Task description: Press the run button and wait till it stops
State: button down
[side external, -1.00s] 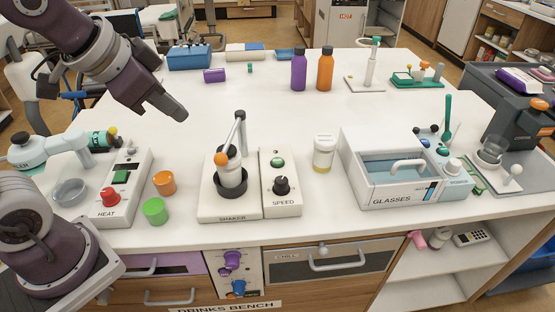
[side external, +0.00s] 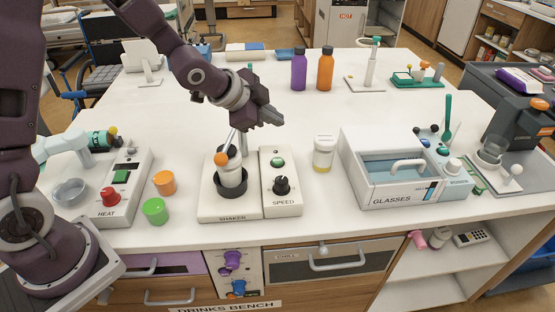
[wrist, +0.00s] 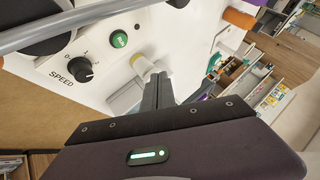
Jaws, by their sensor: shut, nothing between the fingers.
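The green round button (side external: 277,162) sits at the top of the white SPEED box (side external: 268,201), above a black knob (side external: 282,185). In the wrist view the green button (wrist: 119,39) and the black knob (wrist: 81,69) show at upper left. The white SHAKER unit (side external: 213,205) stands left against that box, with a white bottle with an orange top (side external: 230,174) upright in its black holder. My gripper (side external: 279,119) is shut and empty, above and behind the SPEED box, apart from the button. Its closed fingers also show in the wrist view (wrist: 158,80).
A white jar with a yellow band (side external: 324,154) stands right of the SPEED box. The shaker's metal arm (side external: 236,136) rises near my gripper. The HEAT box (side external: 122,190) and two cups are left, the GLASSES bath (side external: 365,192) right.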

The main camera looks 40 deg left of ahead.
aim_at(274, 162)
jog(key=shift+f, duration=4.4)
jog(key=shift+f, duration=0.4)
